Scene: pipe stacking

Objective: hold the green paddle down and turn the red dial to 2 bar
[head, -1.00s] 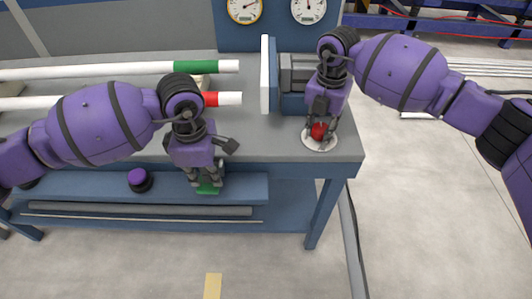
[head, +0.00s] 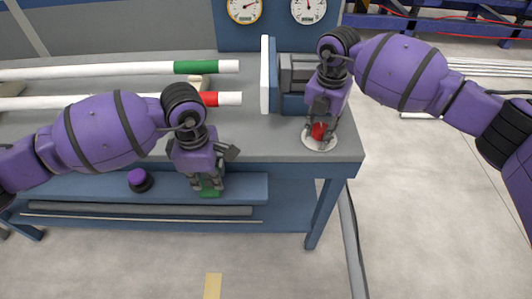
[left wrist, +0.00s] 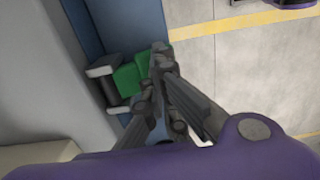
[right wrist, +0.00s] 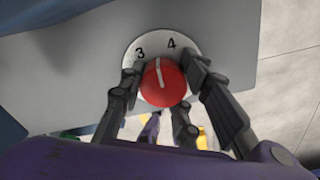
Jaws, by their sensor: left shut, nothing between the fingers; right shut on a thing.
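The green paddle (head: 209,194) is at the bench's front edge, partly hidden by my left gripper (head: 207,184). That gripper is shut with nothing between its fingers, and its tips are at the paddle. In the left wrist view the green paddle (left wrist: 127,80) shows beside the fingertips (left wrist: 160,50); I cannot tell whether they touch. The red dial (head: 319,131) is on a white scale plate (head: 311,144) at the bench's front right corner. My right gripper (right wrist: 163,88) is shut on the red dial (right wrist: 163,92). Its white mark points between 3 and 4; other numbers are hidden.
Two gauges stand on the back panel, one yellow-rimmed (head: 244,9) and one white-rimmed (head: 309,9). White pipes with a green band (head: 195,67) and a red band (head: 211,99) lie on the bench (head: 262,142). A purple-topped knob (head: 138,178) is left of the paddle.

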